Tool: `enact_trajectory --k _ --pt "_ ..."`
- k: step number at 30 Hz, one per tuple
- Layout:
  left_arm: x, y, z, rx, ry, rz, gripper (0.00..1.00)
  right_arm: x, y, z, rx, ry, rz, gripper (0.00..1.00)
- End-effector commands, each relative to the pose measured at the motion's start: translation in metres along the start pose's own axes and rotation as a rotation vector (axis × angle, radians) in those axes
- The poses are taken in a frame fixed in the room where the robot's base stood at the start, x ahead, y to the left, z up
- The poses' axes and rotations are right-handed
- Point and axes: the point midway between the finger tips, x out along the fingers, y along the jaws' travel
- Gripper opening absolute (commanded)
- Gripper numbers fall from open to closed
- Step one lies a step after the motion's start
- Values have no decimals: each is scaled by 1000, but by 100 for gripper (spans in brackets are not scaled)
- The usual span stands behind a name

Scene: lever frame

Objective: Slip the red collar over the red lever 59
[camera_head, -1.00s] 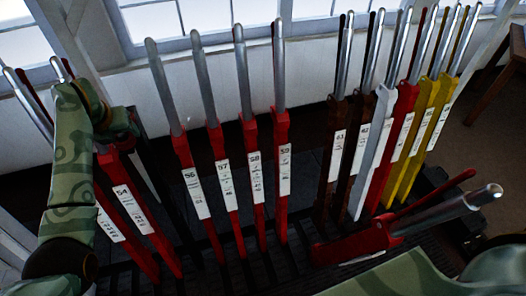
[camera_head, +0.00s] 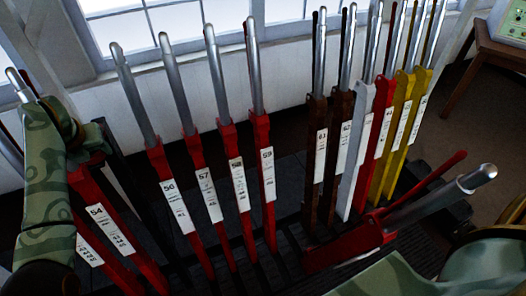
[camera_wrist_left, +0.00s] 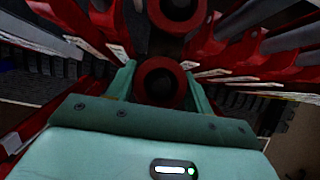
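The red lever 59 (camera_head: 264,160) stands upright at the right end of a group of red levers, with a bare steel handle on top and a white number plate. In the left wrist view a red collar (camera_wrist_left: 160,82), a ring with a dark centre, sits between the fingers of my left gripper (camera_wrist_left: 161,76), which look closed against its sides. In the head view my left arm is at the far left, well left of lever 59, and its fingers and the collar cannot be made out. My right gripper is not in view.
Red levers 56 (camera_head: 174,195), 57 (camera_head: 210,195) and 58 (camera_head: 239,185) stand left of lever 59. Brown, white, red and yellow levers stand to its right. A red lever (camera_head: 345,245) leans forward at lower right. A second red ring (camera_wrist_left: 178,12) shows in the wrist view.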

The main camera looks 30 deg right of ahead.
Motion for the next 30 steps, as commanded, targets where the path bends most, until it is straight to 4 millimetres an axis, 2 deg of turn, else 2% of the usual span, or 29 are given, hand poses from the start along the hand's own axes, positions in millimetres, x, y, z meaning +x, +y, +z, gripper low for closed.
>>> enact_trajectory --k 11,30 --pt "-2 0 1 0 0 0 32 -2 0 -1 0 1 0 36" --pt "-56 0 27 0 -1 -1 32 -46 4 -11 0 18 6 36"
